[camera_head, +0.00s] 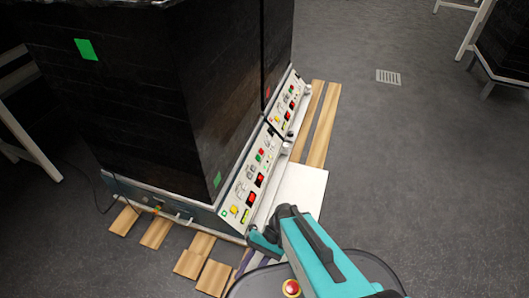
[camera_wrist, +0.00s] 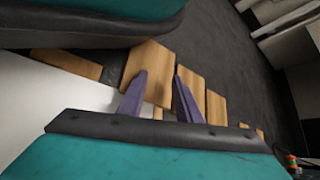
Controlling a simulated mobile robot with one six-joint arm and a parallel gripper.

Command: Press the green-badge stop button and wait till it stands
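A tall black shaker cabinet (camera_head: 170,90) stands at the centre left in the head view. A green square (camera_head: 86,49) is on its left face and another (camera_head: 217,179) is low near its front corner. Its near sloped control panel (camera_head: 241,190) carries red switches (camera_head: 251,197), yellow parts (camera_head: 234,210) and small green marks; which button bears the green badge is too small to tell. My gripper (camera_wrist: 159,76) shows two purple fingers, apart and empty, over wooden boards in the wrist view. In the head view it is below the panel's near end, largely hidden by my arm.
A second panel (camera_head: 287,103) with red switches continues farther along the machine. Wooden slats (camera_head: 157,232) lie under and around the base, with a white board (camera_head: 302,188) beside the panel. Grey floor at the right is open, with a drain grate (camera_head: 388,77).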

